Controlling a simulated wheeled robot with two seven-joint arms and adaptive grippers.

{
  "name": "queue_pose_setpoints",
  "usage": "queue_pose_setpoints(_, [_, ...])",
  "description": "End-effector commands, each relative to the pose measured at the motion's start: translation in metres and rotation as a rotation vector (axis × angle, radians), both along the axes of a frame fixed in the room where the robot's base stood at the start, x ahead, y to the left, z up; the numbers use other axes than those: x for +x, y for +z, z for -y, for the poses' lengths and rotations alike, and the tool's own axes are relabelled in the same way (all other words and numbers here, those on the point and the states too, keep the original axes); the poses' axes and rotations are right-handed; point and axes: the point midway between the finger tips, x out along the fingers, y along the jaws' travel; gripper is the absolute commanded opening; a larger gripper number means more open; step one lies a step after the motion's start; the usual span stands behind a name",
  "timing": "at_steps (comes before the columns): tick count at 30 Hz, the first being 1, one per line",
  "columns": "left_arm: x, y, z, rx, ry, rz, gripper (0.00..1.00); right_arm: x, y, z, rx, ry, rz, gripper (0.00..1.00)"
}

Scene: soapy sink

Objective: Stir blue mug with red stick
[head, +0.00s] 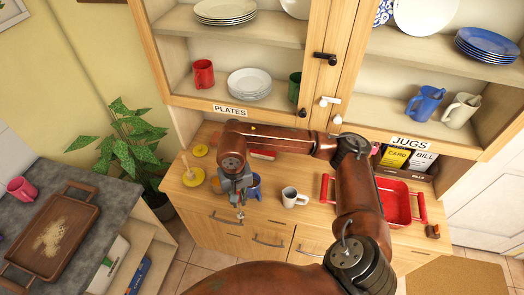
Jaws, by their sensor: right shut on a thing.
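The blue mug (256,187) stands on the wooden counter, partly hidden behind my right gripper. My right gripper (240,203) points down at the counter's front, just left of the blue mug. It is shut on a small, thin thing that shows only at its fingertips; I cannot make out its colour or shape. I cannot pick out the red stick for certain. My left gripper is not in view.
A whitish mug (292,197) stands right of the blue mug, then a red dish rack (419,207). A plunger-like wooden-handled thing (192,176) stands at the left. Open cupboards with plates (248,83) and jugs (425,103) hang above.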

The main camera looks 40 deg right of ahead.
Motion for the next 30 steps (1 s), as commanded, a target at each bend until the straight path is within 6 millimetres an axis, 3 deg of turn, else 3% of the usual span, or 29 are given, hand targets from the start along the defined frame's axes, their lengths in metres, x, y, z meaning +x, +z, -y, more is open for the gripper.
queue_pose_setpoints(1, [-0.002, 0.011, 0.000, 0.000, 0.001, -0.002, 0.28, 0.003, 0.010, 0.002, 0.002, -0.110, 0.001, 0.00])
queue_pose_setpoints(9, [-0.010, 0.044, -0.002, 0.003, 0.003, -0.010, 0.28, 0.022, 0.030, 0.016, 0.010, -0.844, -0.005, 0.00])
queue_pose_setpoints(30, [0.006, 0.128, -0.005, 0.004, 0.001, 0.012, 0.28, 0.066, 0.072, 0.064, 0.010, -2.750, -0.026, 0.00])
